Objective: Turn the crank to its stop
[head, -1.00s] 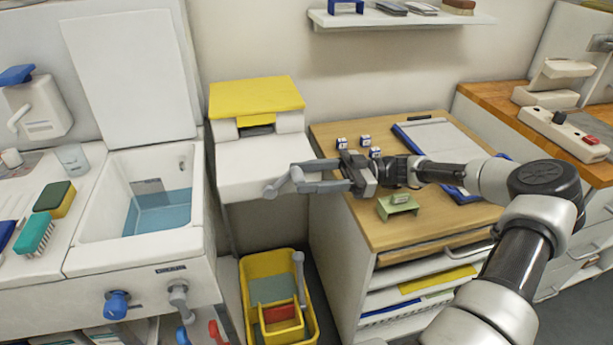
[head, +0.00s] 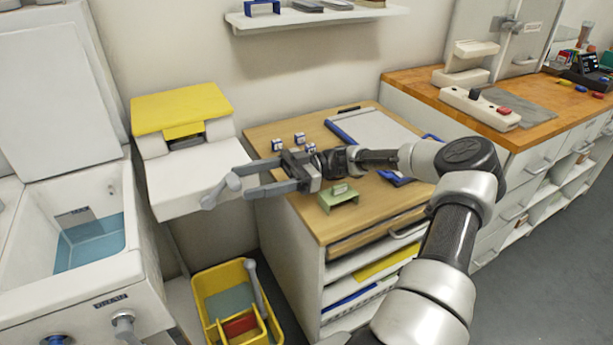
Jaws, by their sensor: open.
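A white machine (head: 184,184) with a yellow top (head: 180,106) stands against the wall, left of the wooden-topped cabinet. A grey crank (head: 221,188) shows at its right front side, its rounded end pointing down and left. My gripper (head: 243,181) reaches in from the right with its fingers apart, its fingertips close by the crank. I cannot tell whether the fingers touch the crank or stand around it. The fingers hide part of the crank and where it joins the machine.
A cabinet (head: 278,223) under my gripper carries small white-and-blue blocks (head: 299,138), a clipboard (head: 372,136) and a green stand (head: 338,197). A yellow bucket (head: 204,281) is on the floor below. A water-filled sink (head: 132,252) stands left.

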